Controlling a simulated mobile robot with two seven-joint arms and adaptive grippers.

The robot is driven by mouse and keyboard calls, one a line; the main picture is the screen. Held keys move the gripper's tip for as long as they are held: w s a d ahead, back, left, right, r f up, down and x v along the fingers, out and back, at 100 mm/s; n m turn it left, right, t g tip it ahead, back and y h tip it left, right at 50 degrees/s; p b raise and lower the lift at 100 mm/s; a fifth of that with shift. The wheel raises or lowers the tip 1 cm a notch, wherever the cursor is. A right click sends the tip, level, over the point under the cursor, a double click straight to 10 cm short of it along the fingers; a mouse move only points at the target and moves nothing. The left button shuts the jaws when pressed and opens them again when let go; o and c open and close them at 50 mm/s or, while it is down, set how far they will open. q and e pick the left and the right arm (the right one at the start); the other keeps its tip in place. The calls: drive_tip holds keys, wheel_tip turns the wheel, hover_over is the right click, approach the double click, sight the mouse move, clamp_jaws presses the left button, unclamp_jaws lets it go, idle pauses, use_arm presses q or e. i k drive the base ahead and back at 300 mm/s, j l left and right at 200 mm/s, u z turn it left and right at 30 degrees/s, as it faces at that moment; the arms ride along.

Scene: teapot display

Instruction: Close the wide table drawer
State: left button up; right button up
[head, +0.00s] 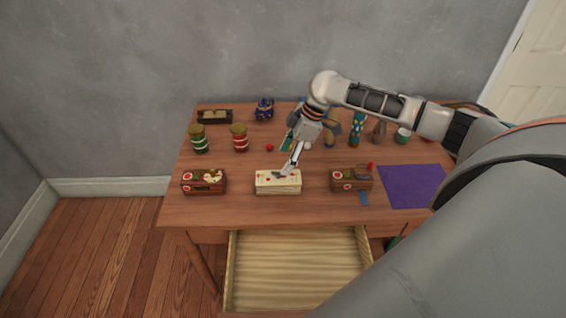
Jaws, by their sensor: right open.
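The wide table drawer (297,268) is pulled out from under the front of the wooden table (240,212). Its bare pale wood inside shows and looks empty; its front panel is out of view below. My right gripper (291,165) is above the tabletop, beyond the drawer, with its fingers pointing down over a cream box. It is open, and I cannot tell whether it touches the box. My left gripper is not in view.
The cream box (278,186) stands between two brown decorated boxes (204,185) (349,184) near the front edge. Striped jars (240,140), a blue pot (264,109) and figures stand behind. A purple mat (412,186) lies right. The floor left is clear.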

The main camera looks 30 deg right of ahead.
sight(284, 274)
drive_tip(key=k+j, duration=0.8)
